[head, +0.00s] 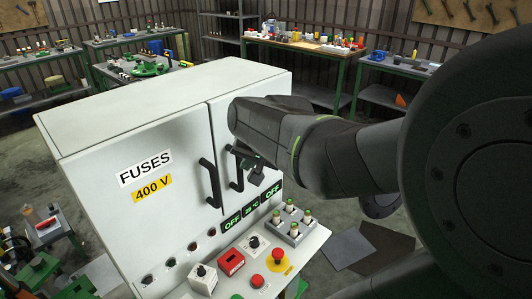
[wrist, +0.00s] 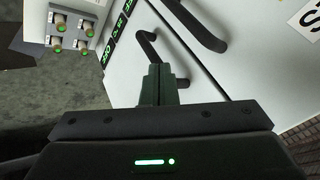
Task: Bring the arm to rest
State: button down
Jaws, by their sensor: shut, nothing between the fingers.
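My arm reaches in from the right in the head view, dark grey with a green ring. My gripper (head: 257,172) hangs in front of the cabinet's right door, close to its handle. In the wrist view the two green fingers of my gripper (wrist: 156,72) are pressed together and hold nothing. The black right door handle (head: 237,168) is beside the fingertips; it also shows in the wrist view (wrist: 147,46). I cannot tell whether they touch.
The white fuse cabinet (head: 80,170) has both doors shut. Below it, a control panel bears a red button (head: 279,253), knobs and a grey block (head: 289,226) with several green-tipped fuses. Workbenches (head: 305,45) line the walls. Open floor lies right of the panel.

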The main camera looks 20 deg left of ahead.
jog(key=shift+v, duration=0.85)
jog(key=shift+a+f, duration=0.1)
jog(key=shift+f, duration=0.05)
jog(key=p+x, duration=0.1)
jog(key=x, duration=1.2)
jog(key=shift+a+f, duration=0.15)
jog(key=shift+f, duration=0.05)
jog(key=shift+w+r, duration=0.1)
